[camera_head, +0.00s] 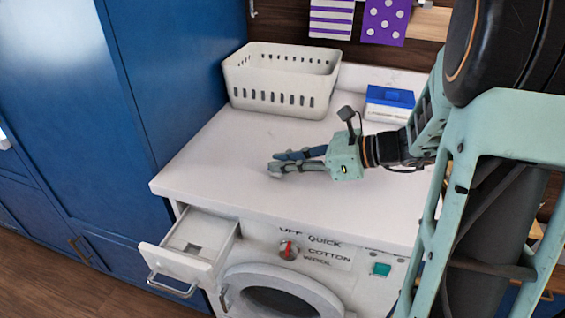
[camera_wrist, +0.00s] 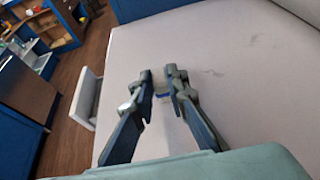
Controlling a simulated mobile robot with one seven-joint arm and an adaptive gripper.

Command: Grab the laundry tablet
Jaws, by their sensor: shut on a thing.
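My gripper (camera_head: 274,164) is low over the white washer top, toward its front left part.
A white basket (camera_head: 283,80) stands at the back left of the washer top (camera_head: 215,150). A blue-lidded white box (camera_head: 388,103) is at the back right. The detergent drawer (camera_head: 190,250) is pulled out at the front left. The surface around my gripper is clear.

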